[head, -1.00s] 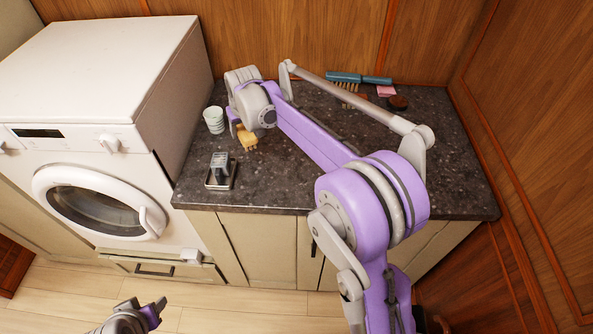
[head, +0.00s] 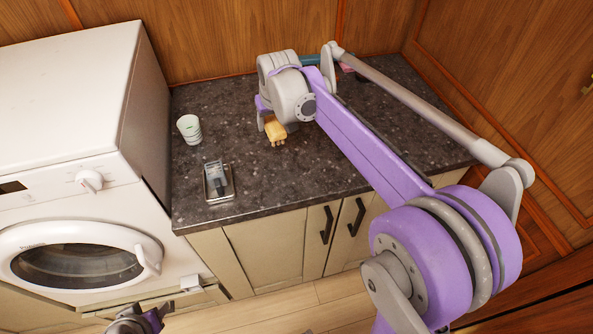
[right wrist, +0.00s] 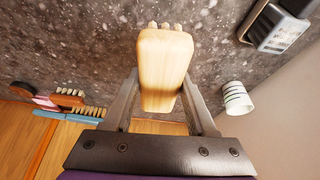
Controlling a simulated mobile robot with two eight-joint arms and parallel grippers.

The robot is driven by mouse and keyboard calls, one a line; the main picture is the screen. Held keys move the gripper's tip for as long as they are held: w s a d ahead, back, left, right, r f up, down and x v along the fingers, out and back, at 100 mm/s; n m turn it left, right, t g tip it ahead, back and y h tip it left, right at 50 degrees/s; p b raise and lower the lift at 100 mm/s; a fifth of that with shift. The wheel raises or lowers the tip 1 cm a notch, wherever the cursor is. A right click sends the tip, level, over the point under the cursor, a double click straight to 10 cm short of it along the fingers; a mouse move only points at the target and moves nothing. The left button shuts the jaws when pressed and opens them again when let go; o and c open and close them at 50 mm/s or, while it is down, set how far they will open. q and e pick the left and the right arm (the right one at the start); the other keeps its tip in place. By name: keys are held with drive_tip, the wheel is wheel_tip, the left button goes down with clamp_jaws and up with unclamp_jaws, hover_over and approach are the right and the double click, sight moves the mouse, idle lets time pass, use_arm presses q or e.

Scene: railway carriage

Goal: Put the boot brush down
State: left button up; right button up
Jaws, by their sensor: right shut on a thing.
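The boot brush, a pale wooden block with short bristles, shows in the head view (head: 276,131) and in the right wrist view (right wrist: 162,60). My right gripper (right wrist: 160,98) is shut on it, one finger on each side. The brush is over the dark speckled counter (head: 330,170), between the cup and the counter's middle. I cannot tell whether its bristles touch the counter. My left gripper (head: 152,320) is low at the bottom edge of the head view, away from the counter, and its jaws are unclear.
A white-green cup (head: 189,129) and a grey metal item on a small tray (head: 218,182) stand left of the brush. A blue-handled brush (right wrist: 68,116) and a reddish-brown brush (right wrist: 68,97) lie at the back. A washing machine (head: 80,220) stands left. The counter's front middle is clear.

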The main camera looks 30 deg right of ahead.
drive_tip(key=m+b, duration=0.1)
drive_tip(key=b, duration=0.1)
hover_over(296, 163)
drive_tip(key=s, duration=0.1)
use_arm(q)
drive_tip(key=f, duration=0.3)
drive_tip(key=shift+s+f, duration=0.35)
drive_tip(key=shift+s, duration=0.05)
use_arm(e)
drive_tip(key=shift+h, duration=0.3)
drive_tip(key=f, duration=0.9)
drive_tip(key=shift+s+a+f, duration=0.1)
drive_tip(key=shift+s+a, duration=0.05)
drive_tip(key=shift+s, duration=0.05)
drive_tip(key=shift+f, duration=0.25)
use_arm(q)
drive_tip(key=shift+f, duration=0.1)
use_arm(e)
drive_tip(key=o, duration=1.2)
drive_tip(key=shift+r, duration=0.1)
drive_tip(key=shift+r, duration=0.1)
